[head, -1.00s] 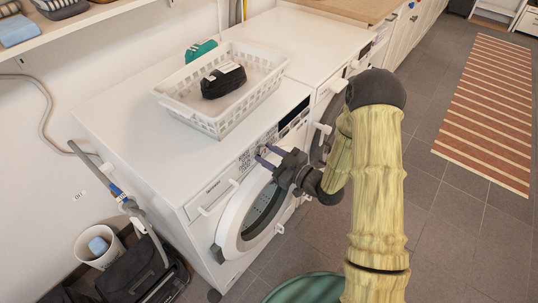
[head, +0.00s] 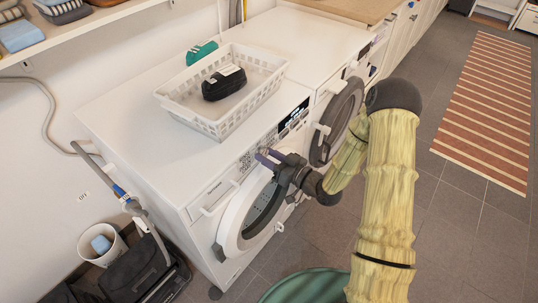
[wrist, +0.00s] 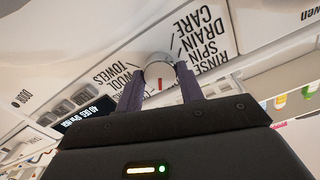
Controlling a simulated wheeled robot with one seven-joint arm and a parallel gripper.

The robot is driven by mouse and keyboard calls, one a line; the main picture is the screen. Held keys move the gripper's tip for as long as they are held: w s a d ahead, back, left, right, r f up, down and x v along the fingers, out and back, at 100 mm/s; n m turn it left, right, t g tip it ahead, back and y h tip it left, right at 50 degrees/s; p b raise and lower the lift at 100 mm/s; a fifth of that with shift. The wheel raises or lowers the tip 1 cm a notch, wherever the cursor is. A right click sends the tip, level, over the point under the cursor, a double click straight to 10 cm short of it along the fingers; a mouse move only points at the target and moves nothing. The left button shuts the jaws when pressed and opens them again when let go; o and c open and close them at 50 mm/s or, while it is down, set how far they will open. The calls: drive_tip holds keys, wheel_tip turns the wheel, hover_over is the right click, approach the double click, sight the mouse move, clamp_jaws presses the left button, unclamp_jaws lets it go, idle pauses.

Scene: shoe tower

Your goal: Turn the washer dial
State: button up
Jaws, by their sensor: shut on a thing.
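The front-loading washer (head: 150,130) stands against the wall, and its round door hangs open below the control panel. The washer dial (wrist: 160,72) is a pale round knob with a red mark on its face, ringed by printed labels such as wool, towels, rinse, spin and drain. My gripper (head: 268,157) reaches the washer's front panel. In the wrist view its two purple fingers (wrist: 160,92) stand on either side of the dial and are shut on it. In the head view the fingers and gripper hide the dial.
A white basket (head: 220,95) with a dark pouch (head: 224,83) sits on top of the washer. The open washer door (head: 238,222) hangs just below my gripper. A second machine (head: 335,115) stands to the right.

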drive_tip(key=shift+f, duration=0.1)
idle(0.3)
drive_tip(key=o, duration=1)
drive_tip(key=v, duration=1.7)
drive_tip(key=shift+s+d, duration=0.2)
